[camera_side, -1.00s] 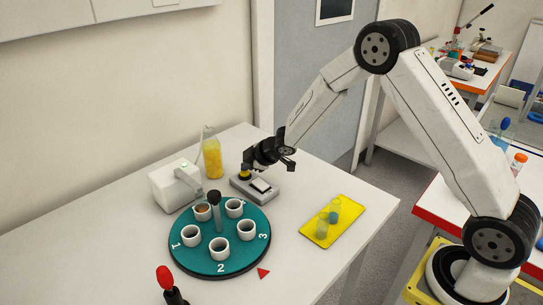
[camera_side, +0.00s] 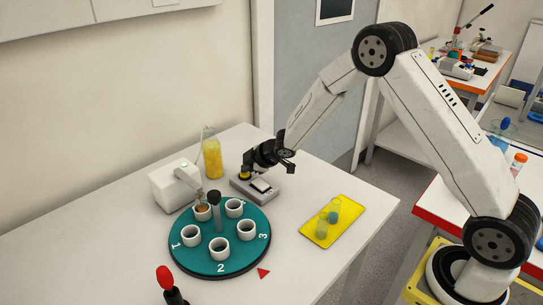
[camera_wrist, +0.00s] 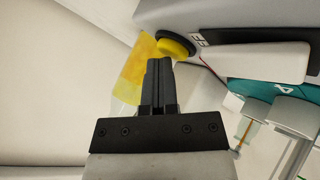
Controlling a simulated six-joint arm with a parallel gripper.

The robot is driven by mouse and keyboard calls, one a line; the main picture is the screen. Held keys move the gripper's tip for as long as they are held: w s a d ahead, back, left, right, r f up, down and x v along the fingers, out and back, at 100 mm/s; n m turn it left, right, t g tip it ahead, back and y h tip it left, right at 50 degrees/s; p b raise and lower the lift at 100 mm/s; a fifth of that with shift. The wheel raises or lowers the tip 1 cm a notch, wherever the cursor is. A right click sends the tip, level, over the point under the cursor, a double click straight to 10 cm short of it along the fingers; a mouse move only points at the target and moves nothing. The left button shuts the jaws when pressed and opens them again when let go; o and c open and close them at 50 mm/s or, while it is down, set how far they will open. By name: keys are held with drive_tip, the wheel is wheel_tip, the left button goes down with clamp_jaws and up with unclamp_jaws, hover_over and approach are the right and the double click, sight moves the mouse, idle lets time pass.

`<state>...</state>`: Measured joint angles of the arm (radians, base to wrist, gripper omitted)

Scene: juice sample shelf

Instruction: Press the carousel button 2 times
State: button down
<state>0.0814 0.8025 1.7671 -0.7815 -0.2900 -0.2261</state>
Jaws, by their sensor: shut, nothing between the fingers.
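The carousel (camera_side: 262,262) is a round teal plate on the white table, with several white cups and numbers on its rim. Behind it lies a small grey box (camera_side: 272,192) with a pale panel on top. The yellow button (camera_side: 244,175) sits on the box's far left end; it also shows in the wrist view (camera_wrist: 177,46). My gripper (camera_side: 247,167) is shut and empty, its tips right at the button. In the wrist view the closed fingertips (camera_wrist: 158,64) lie just beside the button's edge; I cannot tell whether they touch.
A bottle of yellow juice (camera_side: 211,158) stands close behind the button. A white device (camera_side: 172,188) stands at the carousel's left. A yellow tray (camera_side: 345,211) with small vials lies to the right. A red-topped lever (camera_side: 164,280) stands in front.

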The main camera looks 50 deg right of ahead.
sight(248, 174)
drive_tip(key=shift+r, duration=0.9)
drive_tip(key=shift+r, duration=0.1)
drive_tip(key=shift+r, duration=2.4)
drive_tip(key=shift+s+r, duration=0.1)
drive_tip(key=shift+s, duration=0.1)
drive_tip(key=s+a+m+g+h, duration=0.1)
drive_tip(key=s+m+g, duration=0.5)
drive_tip(key=s, duration=2.3)
drive_tip(key=m+h, duration=0.1)
drive_tip(key=m, duration=0.4)
drive_tip(key=shift+s, duration=0.3)
